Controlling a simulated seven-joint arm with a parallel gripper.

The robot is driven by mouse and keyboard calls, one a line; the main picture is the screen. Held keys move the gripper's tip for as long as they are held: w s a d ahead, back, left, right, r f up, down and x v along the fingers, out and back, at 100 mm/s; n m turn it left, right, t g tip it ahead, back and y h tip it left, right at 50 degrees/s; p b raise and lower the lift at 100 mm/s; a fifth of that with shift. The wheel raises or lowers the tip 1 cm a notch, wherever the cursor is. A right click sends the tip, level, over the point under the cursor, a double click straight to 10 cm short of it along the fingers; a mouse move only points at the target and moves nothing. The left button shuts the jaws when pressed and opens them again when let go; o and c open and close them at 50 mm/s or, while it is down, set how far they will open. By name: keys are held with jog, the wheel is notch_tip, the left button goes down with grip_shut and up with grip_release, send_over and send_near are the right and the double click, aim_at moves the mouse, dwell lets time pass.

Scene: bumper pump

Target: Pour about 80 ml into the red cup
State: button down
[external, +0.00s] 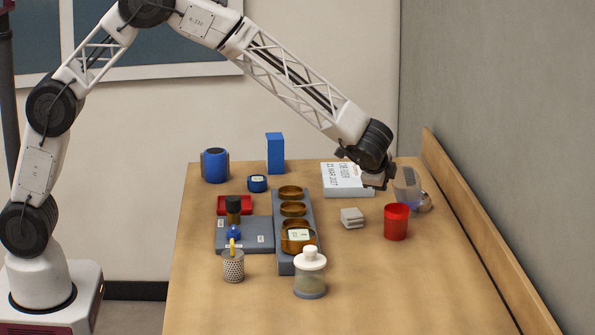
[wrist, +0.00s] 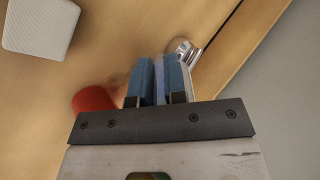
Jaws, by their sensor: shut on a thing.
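The red cup (external: 396,222) stands upright on the table at the right; part of it shows in the wrist view (wrist: 94,100), left of my fingers. My gripper (external: 384,182) is above and behind the cup, shut on a clear container (external: 407,184) with a little bluish liquid low in it. The container looks close to upright, just behind and right of the cup. In the wrist view, my blue finger pads (wrist: 160,78) close on a thin clear part of it (wrist: 160,70); most of it is hidden. I cannot see inside the red cup.
A shiny metal item (external: 425,203) lies behind the container, near the wooden rail (external: 480,220) along the wall. A pale block (external: 352,218) is left of the cup. A white printed slab (external: 345,181) lies behind. A pump bottle (external: 310,275) and grey rack (external: 284,240) stand left.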

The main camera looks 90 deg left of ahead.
jog(key=shift+a, duration=0.1)
jog(key=shift+w+a+f+g+h, duration=0.3)
jog(key=shift+a+f+g+h, duration=0.25)
jog(key=shift+h, duration=0.25)
jog(key=shift+w+a+r+g+h, duration=0.2)
jog(key=shift+r+h, duration=0.2)
jog(key=shift+r, duration=0.35)
jog(key=shift+w+a+r+g+h, duration=0.1)
jog(key=shift+a+r+h, duration=0.1)
jog(key=shift+r+h, duration=0.4)
jog(key=shift+w+a+r+g+h, duration=0.25)
jog(key=shift+a+g+h, duration=0.2)
jog(key=shift+h, duration=0.3)
jog(key=shift+w+a+r+g+h, duration=0.15)
jog(key=shift+a+r+g+h, duration=0.2)
jog(key=shift+h, duration=0.4)
